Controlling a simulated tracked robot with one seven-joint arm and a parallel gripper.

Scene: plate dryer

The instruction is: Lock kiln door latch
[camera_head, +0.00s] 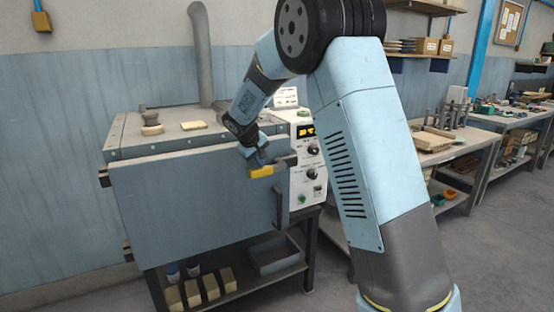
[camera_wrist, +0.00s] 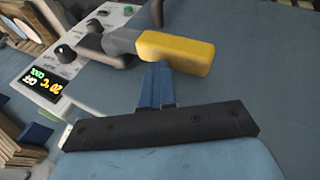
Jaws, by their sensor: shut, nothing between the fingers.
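The kiln door (camera_head: 190,205) is a wide blue-grey panel on the front of the kiln. It looks shut or nearly so; a small gap would be hard to see. The latch (camera_head: 261,171) has a yellow grip and a grey lever, and lies roughly level near the door's upper right edge. In the wrist view the latch's yellow grip (camera_wrist: 178,52) points right, with its grey lever running left toward the panel. My gripper (camera_head: 256,157) is shut and empty, its tips right at the yellow grip. The wrist view shows the gripper (camera_wrist: 156,72) too; I cannot tell whether it touches.
A vertical grey handle (camera_head: 281,207) stands on the door below the latch. The control panel (camera_head: 308,160) with knobs and a display is to the right. A workbench (camera_head: 450,148) with tools stands further right. Blocks (camera_head: 200,290) sit on the shelf under the kiln.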

